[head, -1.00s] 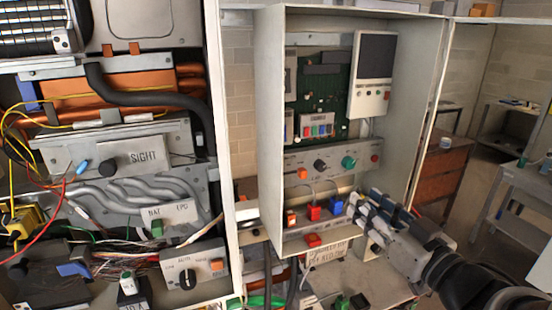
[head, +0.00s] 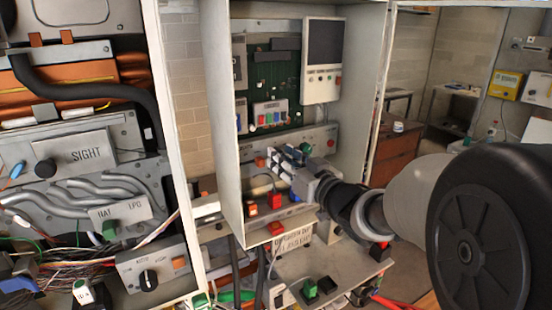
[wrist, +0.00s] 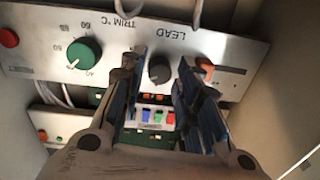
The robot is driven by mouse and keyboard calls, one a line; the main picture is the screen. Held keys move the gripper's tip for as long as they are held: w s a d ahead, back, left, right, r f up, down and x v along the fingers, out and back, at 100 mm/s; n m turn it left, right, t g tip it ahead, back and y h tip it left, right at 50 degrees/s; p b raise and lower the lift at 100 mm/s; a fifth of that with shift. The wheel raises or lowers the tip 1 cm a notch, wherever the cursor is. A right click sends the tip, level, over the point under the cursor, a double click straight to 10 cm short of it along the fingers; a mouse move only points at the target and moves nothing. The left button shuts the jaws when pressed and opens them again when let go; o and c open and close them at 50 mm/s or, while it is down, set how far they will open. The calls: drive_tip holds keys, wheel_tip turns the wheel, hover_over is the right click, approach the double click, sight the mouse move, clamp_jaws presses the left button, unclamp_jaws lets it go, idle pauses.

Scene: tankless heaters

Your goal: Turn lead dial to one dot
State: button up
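The lead dial (wrist: 159,69) is a dark round knob under the upside-down LEAD label in the wrist view. My gripper (wrist: 160,66) is open, with one finger on each side of the dial. A gap shows between the dial and the fingers, and I cannot tell how deep the tips reach around it. No dots or pointer can be read on the dial. In the head view my gripper (head: 281,164) is at the control panel (head: 247,163) inside the grey cabinet and hides the dial.
A green trim dial (wrist: 84,53) and a red button (wrist: 8,37) are on one side of the lead dial, and an orange button (wrist: 205,69) is on the other. A red block (head: 274,201) sits below the panel. The cabinet walls (head: 362,80) enclose the panel.

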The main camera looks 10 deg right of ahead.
clamp_jaws()
idle(0.3)
drive_tip(key=shift+n+b, duration=0.3)
drive_tip(key=shift+b, duration=0.05)
drive_tip(key=n+b, duration=0.7)
drive_tip(key=n, duration=0.4)
drive_tip(key=shift+h+b, duration=0.3)
drive_tip(key=shift+b, duration=0.05)
idle(0.4)
unclamp_jaws()
